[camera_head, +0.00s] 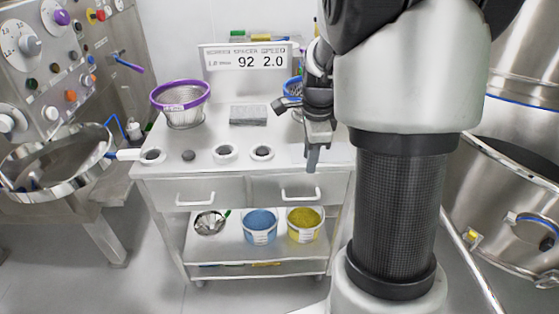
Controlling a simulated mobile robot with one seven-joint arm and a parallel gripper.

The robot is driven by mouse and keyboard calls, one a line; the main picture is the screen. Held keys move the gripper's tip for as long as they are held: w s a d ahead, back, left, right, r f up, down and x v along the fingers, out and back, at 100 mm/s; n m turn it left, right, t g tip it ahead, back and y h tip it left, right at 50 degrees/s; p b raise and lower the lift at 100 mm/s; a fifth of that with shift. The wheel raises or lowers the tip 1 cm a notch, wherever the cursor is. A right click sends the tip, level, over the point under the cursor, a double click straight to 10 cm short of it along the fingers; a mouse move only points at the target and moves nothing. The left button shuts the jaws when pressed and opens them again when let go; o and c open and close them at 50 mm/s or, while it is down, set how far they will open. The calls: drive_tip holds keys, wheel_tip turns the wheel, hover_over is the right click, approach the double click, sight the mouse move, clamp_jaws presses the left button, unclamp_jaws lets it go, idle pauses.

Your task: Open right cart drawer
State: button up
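The cart (150,180) is a light metal trolley with two drawers side by side under its top. The right cart drawer (270,186) has a white bar handle (300,195) and looks shut, its front about in line with the left drawer (225,188). My gripper (312,160) points down above the right side of the cart, with its tip in front of the upper part of the right drawer, above the handle. I see no contact with the handle. The fingers overlap in this view, so their opening is unclear.
On the cart top are a purple-rimmed sieve (182,105), a grey block (248,115) and several small round items. The lower shelf holds a blue tub (260,226) and a yellow tub (304,224). A control panel stands left; a steel vessel (515,190) stands right.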

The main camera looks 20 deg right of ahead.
sight(304, 200)
drive_tip(key=w+f+b, duration=0.1)
drive_tip(key=f, duration=0.4)
drive_tip(key=w+f+b, duration=0.1)
drive_tip(key=f+b, duration=0.1)
drive_tip(key=f, duration=0.4)
drive_tip(key=f+b, duration=0.1)
drive_tip(key=f, duration=0.4)
drive_tip(key=shift+w+d+f, duration=0.35)
drive_tip(key=shift+w+f, duration=0.05)
drive_tip(key=shift+c, duration=0.2)
clamp_jaws()
